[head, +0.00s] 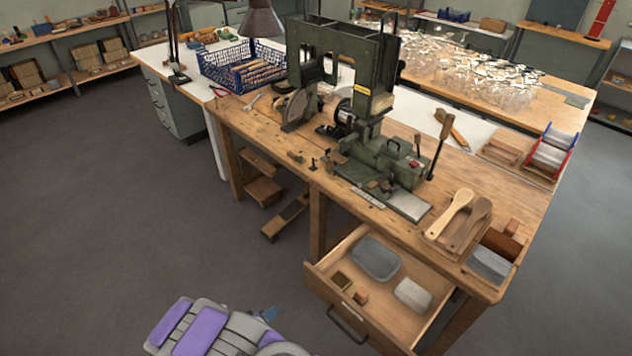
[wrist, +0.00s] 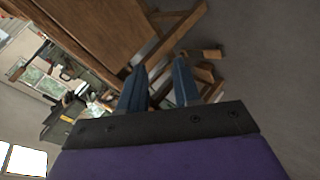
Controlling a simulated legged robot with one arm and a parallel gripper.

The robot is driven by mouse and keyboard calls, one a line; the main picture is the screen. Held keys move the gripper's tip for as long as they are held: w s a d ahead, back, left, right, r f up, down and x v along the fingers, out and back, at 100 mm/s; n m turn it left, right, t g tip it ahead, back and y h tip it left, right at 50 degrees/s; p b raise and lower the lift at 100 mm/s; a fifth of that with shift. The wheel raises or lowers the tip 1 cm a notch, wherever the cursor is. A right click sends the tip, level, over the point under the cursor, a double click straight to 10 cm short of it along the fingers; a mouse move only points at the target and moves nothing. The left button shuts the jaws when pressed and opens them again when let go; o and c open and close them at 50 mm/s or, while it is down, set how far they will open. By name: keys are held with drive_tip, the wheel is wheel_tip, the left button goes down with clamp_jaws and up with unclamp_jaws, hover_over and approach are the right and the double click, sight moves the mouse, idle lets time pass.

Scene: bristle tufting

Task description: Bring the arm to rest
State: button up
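My arm (head: 205,330), grey with purple panels, is low at the bottom of the head view, over the floor in front of the workbench. My gripper (head: 268,314) shows there only as a small blue tip beyond the arm. In the wrist view, its two blue fingers (wrist: 159,80) stand apart with a gap between them. No held object shows between them; wooden parts under the bench are seen beyond.
The wooden workbench (head: 270,118) carries a green machine (head: 340,70). Its open drawer (head: 398,309) juts out to the right of my arm, holding grey items and small blocks. A wooden step (head: 285,217) stands below the bench. Floor (head: 110,200) at left is clear.

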drive_tip(key=w+a+r+m+g+y, duration=0.1)
drive_tip(key=w+a+r+y, duration=0.25)
drive_tip(key=r, duration=0.35)
drive_tip(key=w+a+r+m+g+y, duration=0.1)
drive_tip(key=w+a+r+y, duration=0.15)
drive_tip(key=w+r, duration=0.35)
drive_tip(key=s+d+r+g+y, duration=0.1)
drive_tip(key=s+d+r+y, duration=0.15)
drive_tip(key=r, duration=0.55)
drive_tip(key=s+d+r+g+y, duration=0.1)
drive_tip(key=d+r, duration=0.2)
drive_tip(key=r, duration=0.5)
drive_tip(key=s+d+r+m+g, duration=0.1)
drive_tip(key=s+d+r+g, duration=0.2)
drive_tip(key=s+d+r, duration=0.85)
drive_tip(key=s+d+r+m+g+h, duration=0.2)
drive_tip(key=s+d+m+g+h, duration=0.1)
drive_tip(key=s+d, duration=1.5)
drive_tip(key=s+g, duration=0.1)
drive_tip(key=s, duration=0.3)
drive_tip(key=shift+r+h, duration=0.2)
drive_tip(key=shift+h, duration=0.15)
drive_tip(key=shift+d+m, duration=0.15)
drive_tip(key=shift+m, duration=0.15)
